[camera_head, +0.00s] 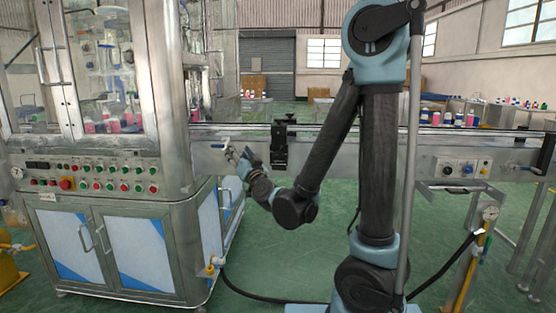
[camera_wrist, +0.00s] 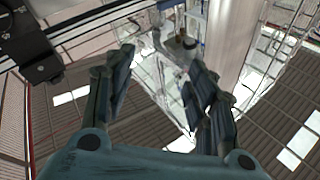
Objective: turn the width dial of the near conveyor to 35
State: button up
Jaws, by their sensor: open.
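The near conveyor (camera_head: 340,150) runs across the middle of the head view as a long steel side wall with a rail on top. Its panel at the right carries a dark round knob (camera_head: 447,170) with other small controls beside it. I cannot tell whether this knob is the width dial, and no number is readable. My gripper (camera_head: 238,158) is in front of the conveyor wall, left of the black bracket (camera_head: 281,145) and well away from the knob. In the wrist view my gripper (camera_wrist: 163,80) is open, with nothing between its fingers.
A small lever handle (camera_head: 218,146) sits on the conveyor wall close to my gripper. The steel filling machine (camera_head: 110,205) stands at the left. A black hose (camera_head: 290,300) lies on the green floor.

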jog(key=s+a+f+n+g+y, duration=0.2)
jog(key=s+a+n+g+y, duration=0.15)
jog(key=n, duration=0.35)
jog(key=n+t+h, duration=0.3)
jog(key=n+h, duration=1.2)
jog(key=n, duration=0.8)
send_near(278, 155)
jog(key=w, duration=0.8)
jog(key=shift+w+d+f, duration=0.15)
jog(key=shift+w+d, duration=0.05)
jog(key=shift+w, duration=0.15)
jog(key=shift+c, duration=0.6)
jog(key=c, duration=0.9)
